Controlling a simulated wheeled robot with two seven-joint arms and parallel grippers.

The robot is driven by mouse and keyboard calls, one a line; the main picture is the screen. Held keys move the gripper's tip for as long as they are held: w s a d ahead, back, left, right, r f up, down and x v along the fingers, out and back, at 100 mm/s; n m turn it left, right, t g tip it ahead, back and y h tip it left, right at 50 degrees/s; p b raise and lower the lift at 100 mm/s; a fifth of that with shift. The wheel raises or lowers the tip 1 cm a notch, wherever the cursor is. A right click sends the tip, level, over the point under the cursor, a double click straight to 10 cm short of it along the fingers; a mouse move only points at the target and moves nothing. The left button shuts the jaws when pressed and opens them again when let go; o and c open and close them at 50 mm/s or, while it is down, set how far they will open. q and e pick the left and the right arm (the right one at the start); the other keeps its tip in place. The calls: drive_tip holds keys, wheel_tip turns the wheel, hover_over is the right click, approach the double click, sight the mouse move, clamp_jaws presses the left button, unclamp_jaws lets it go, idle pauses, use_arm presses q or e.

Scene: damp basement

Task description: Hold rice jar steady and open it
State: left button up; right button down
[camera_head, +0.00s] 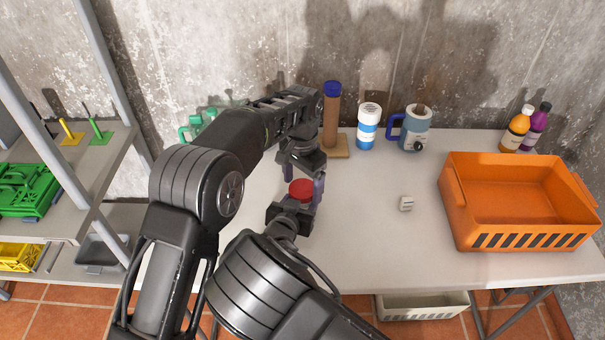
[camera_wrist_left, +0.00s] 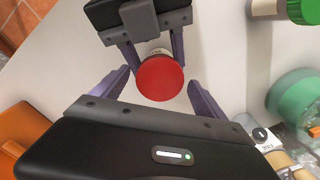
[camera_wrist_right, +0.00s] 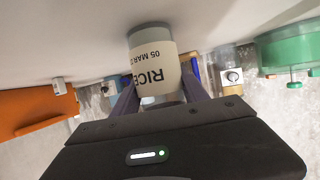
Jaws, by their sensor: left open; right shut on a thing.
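The rice jar has a red lid (camera_head: 301,189), which also shows from above in the left wrist view (camera_wrist_left: 160,78). In the right wrist view the jar (camera_wrist_right: 153,60) carries a pale label reading "RICE 05 MAR", upside down in the picture. My right gripper (camera_head: 292,210) is shut on the jar's body from the front, one finger on each side. My left gripper (camera_head: 304,178) is above the jar, pointing down and open. In the left wrist view its fingertips (camera_wrist_left: 158,80) stand on both sides of the lid, with a gap at each side. The jar's body is mostly hidden in the head view.
The jar is at the white table (camera_head: 365,235). An orange crate (camera_head: 515,243) stands at the right, near a small white block (camera_head: 406,203).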

use_arm(q)
drive_tip(key=shift+f, duration=0.25)
drive_tip(key=c, duration=1.3)
drive_tip(key=o, duration=1.4)
drive_tip(key=shift+r, duration=2.3)
use_arm(e)
drive_tip(key=c, duration=0.5)
unclamp_jaws()
